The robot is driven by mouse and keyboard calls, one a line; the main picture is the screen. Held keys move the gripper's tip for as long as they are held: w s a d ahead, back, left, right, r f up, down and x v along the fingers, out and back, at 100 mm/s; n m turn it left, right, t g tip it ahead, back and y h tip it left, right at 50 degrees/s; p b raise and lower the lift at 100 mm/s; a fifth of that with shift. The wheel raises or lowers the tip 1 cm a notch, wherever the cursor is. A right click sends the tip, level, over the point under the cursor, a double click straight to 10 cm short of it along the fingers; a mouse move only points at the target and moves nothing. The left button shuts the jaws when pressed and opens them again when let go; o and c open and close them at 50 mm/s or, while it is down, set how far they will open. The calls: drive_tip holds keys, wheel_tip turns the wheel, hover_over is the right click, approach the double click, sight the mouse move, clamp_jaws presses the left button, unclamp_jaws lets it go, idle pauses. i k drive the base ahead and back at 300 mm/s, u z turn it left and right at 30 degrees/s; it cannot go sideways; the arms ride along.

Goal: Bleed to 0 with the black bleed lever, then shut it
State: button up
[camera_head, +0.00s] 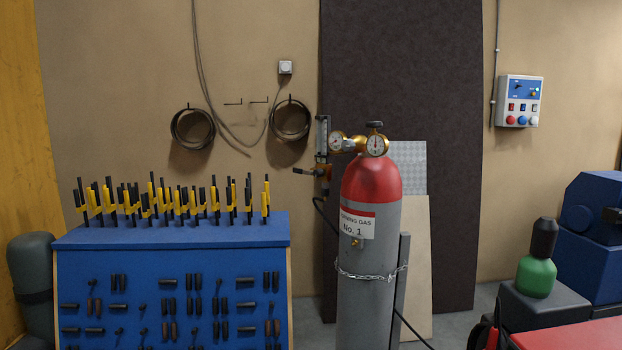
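A gas cylinder (369,270) with a red shoulder and grey body stands upright right of centre, labelled "No. 1". A brass regulator on top carries a left gauge (336,142) and a right gauge (376,145); both are too small to read. A black knob (375,125) sits above the right gauge. A clear upright tube (322,135) stands at the regulator's left. Below it, a black lever (304,171) points left, roughly level, from an orange-brown fitting (322,172). Whether its valve is open or shut I cannot tell. My gripper is not in view.
A chain (371,272) goes around the cylinder beside a grey post (402,285). A blue rack (175,234) with several yellow-and-black clamps stands to the left. A black hose (322,213) hangs behind the cylinder. A red surface (570,336) is at the lower right.

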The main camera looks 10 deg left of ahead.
sight(297, 170)
drive_tip(key=u, duration=0.9)
drive_tip(key=i, duration=1.95)
drive_tip(key=z, duration=0.4)
